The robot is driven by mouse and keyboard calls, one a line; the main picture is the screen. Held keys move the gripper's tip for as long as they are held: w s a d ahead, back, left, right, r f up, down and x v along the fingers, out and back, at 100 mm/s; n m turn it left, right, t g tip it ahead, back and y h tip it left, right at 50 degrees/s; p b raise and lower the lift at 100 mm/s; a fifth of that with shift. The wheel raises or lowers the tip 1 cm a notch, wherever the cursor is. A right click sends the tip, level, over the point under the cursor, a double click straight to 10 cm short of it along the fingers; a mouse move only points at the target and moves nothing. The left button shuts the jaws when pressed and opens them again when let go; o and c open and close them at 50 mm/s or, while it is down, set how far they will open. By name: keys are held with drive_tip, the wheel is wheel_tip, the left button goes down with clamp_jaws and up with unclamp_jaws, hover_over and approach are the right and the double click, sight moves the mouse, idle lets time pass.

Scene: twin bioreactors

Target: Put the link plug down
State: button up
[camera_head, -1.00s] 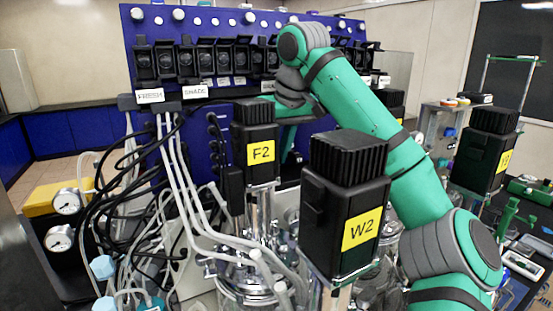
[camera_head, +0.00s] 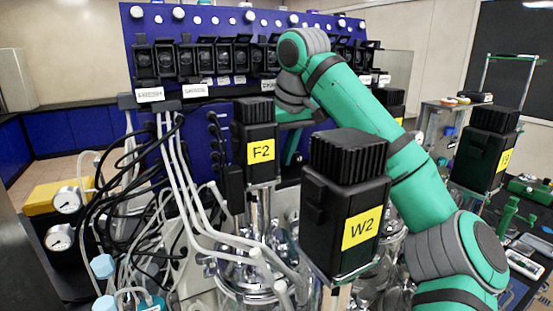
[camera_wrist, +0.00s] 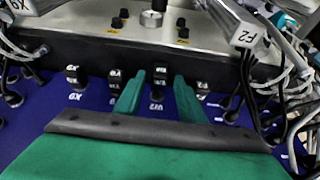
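In the wrist view, my gripper (camera_wrist: 160,82) has its two green fingers apart, one on each side of a small black plug (camera_wrist: 158,76) at the blue panel (camera_wrist: 75,125). A gap shows between each finger and this plug. Other black plugs stand in the same row, such as one at the left (camera_wrist: 73,74) and one at the right (camera_wrist: 202,86). I cannot tell for sure which is the link plug. In the head view, the fingertips are hidden behind the F2 motor (camera_head: 254,140) and my arm.
The W2 motor (camera_head: 345,205) stands close in front of my arm. Pale tubes (camera_head: 190,200) and black cables (camera_head: 110,190) crowd the left. In the wrist view, a grey box (camera_wrist: 110,28) with knobs lies beyond the plugs, and cables (camera_wrist: 285,75) hang at the right.

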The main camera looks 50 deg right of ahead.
drive_tip(key=v, duration=1.1)
drive_tip(key=shift+r, duration=0.4)
drive_tip(key=shift+s, duration=0.15)
